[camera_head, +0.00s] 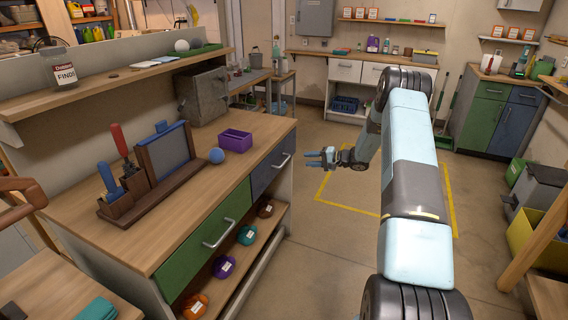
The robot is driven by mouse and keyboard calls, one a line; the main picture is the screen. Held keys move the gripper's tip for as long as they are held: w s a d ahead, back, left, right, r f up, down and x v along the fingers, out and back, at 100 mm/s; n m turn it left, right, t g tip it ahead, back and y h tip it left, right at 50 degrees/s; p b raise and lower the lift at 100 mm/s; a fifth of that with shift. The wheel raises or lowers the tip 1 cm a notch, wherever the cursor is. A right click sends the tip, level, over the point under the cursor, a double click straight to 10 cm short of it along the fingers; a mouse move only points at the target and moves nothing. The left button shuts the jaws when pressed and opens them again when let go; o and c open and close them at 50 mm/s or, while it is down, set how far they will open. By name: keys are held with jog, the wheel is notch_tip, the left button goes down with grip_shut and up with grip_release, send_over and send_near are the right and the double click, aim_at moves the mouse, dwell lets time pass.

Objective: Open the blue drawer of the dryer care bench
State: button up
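A wooden bench (190,205) at the left has a green drawer (205,240) and, to its right, a dark blue drawer (265,176). Both drawers look shut. The blue drawer has a pale bar handle (284,161) on its front. I cannot read any label naming the bench.
On the bench top are a purple bin (236,141), a blue ball (217,155), a wooden tool rack (150,175) and a grey metal box (203,95). Several coloured rolls lie on the lower shelf. Open floor with a yellow outline (335,201) lies to the right. A green-and-blue cabinet (490,115) stands far right.

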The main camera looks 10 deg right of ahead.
aim_at(285, 162)
jog(key=shift+m+t, duration=0.3)
jog(key=shift+t, duration=0.1)
jog(key=x, duration=0.4)
jog(key=f+x, duration=0.1)
jog(key=x, duration=0.4)
jog(key=d+f+x, duration=0.1)
jog(key=x, duration=0.3)
jog(key=shift+w+a+f, duration=0.2)
jog(key=shift+w+a, duration=0.05)
jog(key=shift+w, duration=0.25)
jog(key=shift+c, duration=0.2)
grip_shut()
